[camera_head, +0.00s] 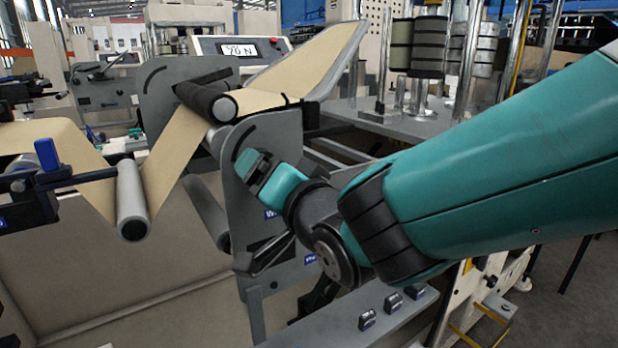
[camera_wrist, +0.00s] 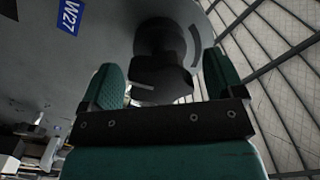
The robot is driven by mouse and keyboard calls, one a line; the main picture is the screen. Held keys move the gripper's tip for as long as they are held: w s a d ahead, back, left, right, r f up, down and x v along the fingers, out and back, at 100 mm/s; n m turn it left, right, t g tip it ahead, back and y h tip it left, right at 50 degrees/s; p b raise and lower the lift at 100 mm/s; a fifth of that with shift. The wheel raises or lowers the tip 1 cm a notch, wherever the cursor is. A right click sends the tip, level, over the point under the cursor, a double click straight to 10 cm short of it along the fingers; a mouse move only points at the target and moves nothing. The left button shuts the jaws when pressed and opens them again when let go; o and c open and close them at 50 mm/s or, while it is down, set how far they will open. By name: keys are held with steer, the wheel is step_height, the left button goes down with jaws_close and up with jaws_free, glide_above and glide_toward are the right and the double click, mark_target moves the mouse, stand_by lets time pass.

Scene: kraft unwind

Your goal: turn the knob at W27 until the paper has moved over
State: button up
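The dark knob (camera_wrist: 160,62) stands out from a grey side plate, which carries a blue W27 label (camera_wrist: 69,15) in the wrist view. My gripper (camera_wrist: 162,85) has its two green fingers apart, one on each side of the knob, with a visible gap at the right finger. In the head view my gripper (camera_head: 262,172) is close to the grey side plate (camera_head: 278,130), and the knob is hidden behind it. The brown paper (camera_head: 178,148) runs up from a lower roller (camera_head: 132,205) and passes by a black-covered roller (camera_head: 207,101).
A tilted brown panel (camera_head: 312,70) rises behind the side plate. A display (camera_head: 240,48) stands at the back. A blue-handled clamp (camera_head: 47,155) is at the left. Several small dark switches (camera_head: 392,303) sit on a ledge below my arm.

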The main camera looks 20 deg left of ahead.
steer(key=shift+d, duration=0.1)
steer(key=b+v, duration=0.4)
steer(key=v, duration=0.3)
